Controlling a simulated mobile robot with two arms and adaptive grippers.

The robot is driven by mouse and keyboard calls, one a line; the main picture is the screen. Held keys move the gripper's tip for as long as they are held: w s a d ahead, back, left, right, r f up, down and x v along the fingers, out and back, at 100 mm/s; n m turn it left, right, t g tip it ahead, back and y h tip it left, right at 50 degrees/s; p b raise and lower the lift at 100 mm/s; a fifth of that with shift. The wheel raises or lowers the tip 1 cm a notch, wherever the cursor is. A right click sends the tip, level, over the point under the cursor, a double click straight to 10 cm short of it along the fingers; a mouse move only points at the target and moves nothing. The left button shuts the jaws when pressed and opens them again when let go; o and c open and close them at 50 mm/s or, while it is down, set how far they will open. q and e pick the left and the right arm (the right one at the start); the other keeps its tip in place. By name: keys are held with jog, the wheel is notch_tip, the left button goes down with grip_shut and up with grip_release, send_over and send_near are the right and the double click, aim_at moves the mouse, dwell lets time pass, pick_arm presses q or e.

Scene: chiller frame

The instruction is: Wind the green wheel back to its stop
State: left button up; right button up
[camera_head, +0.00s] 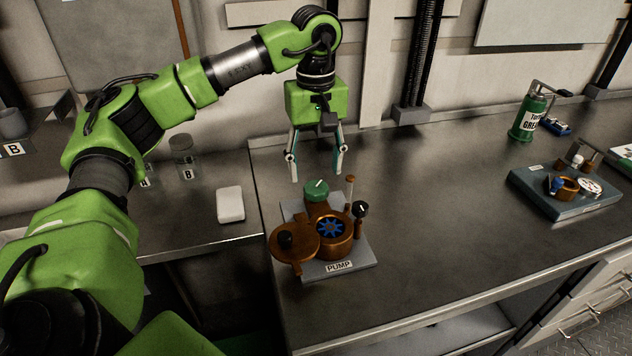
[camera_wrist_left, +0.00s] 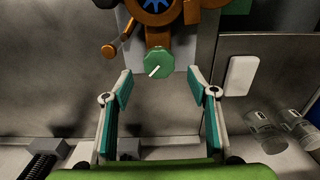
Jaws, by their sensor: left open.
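The green wheel (camera_head: 317,190) is a small green knob with a white pointer line, on top of the back of the copper-coloured pump (camera_head: 335,238). In the left wrist view the green wheel (camera_wrist_left: 158,63) lies just beyond and between the fingertips, its white line slanting. My left gripper (camera_head: 315,170) is open and empty, pointing down above and slightly behind the wheel. In the left wrist view its two teal-padded fingers (camera_wrist_left: 160,90) stand wide apart, not touching the wheel. My right gripper is not in view.
A white block (camera_head: 230,204) and jars (camera_head: 184,158) stand left. A green canister (camera_head: 528,118) and another unit (camera_head: 565,195) stand right.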

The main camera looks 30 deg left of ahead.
aim_at(316, 187)
pick_arm(q)
notch_tip(316, 187, down, 5)
jog(key=shift+r, duration=0.1)
dwell(0.3)
jog(key=c, duration=1.1)
